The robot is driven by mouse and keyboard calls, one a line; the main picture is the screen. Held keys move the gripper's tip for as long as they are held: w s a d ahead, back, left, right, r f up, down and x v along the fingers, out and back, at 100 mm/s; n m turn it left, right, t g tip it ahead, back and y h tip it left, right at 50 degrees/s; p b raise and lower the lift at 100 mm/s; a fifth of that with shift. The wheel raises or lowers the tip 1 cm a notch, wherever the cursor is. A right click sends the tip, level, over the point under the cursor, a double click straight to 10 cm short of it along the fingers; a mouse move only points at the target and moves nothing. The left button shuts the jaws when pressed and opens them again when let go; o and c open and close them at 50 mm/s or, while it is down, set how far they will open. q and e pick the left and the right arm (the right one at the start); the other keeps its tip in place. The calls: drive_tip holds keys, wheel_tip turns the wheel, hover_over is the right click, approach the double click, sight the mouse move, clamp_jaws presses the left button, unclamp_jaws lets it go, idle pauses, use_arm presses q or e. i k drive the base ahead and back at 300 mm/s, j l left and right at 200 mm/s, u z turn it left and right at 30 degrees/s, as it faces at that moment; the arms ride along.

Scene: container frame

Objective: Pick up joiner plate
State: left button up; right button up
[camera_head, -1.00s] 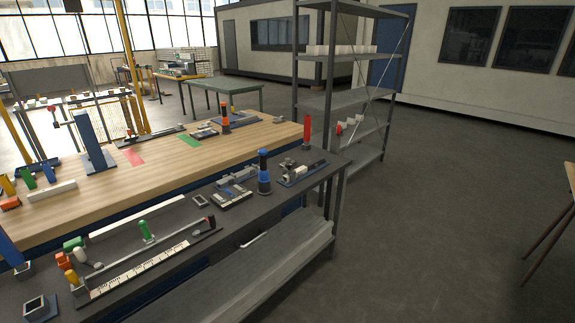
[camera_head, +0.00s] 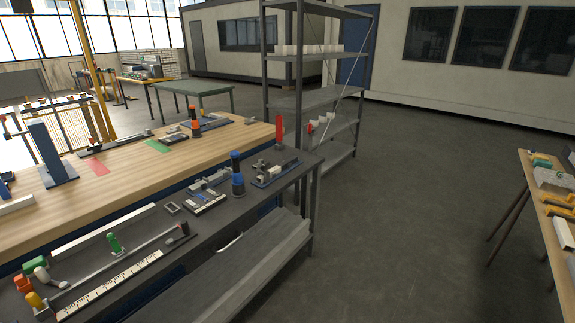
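I cannot tell any item apart as the joiner plate at this distance. Candidates are small: a flat grey piece (camera_head: 173,207) lies on the dark bench, and a pale grey piece (camera_head: 553,179) stands on the wooden table at the right edge. Neither of my grippers shows in the head view.
The dark bench (camera_head: 225,222) carries a ruler (camera_head: 110,285), a blue-banded bottle (camera_head: 237,175) and fixtures. A wooden-topped bench (camera_head: 130,185) stands behind it. A grey shelf rack (camera_head: 310,100) stands beyond. The wooden table (camera_head: 530,185) holds yellow pieces. Open floor (camera_head: 410,220) lies between.

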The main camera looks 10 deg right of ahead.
sight(261, 161)
drive_tip(key=i+l+u, duration=0.1)
drive_tip(key=u, duration=0.25)
drive_tip(key=i+l+u, duration=0.1)
drive_tip(key=u, duration=0.3)
drive_tip(key=i+l+u, duration=0.1)
drive_tip(key=i+l, duration=0.3)
drive_tip(key=l, duration=0.25)
drive_tip(key=i+l+u, duration=0.15)
drive_tip(key=i+l, duration=0.2)
drive_tip(key=l, duration=0.3)
drive_tip(key=i+l+u, duration=0.15)
drive_tip(key=l, duration=0.2)
drive_tip(key=i+l+u, duration=0.1)
drive_tip(key=l, duration=0.25)
drive_tip(key=i, duration=0.1)
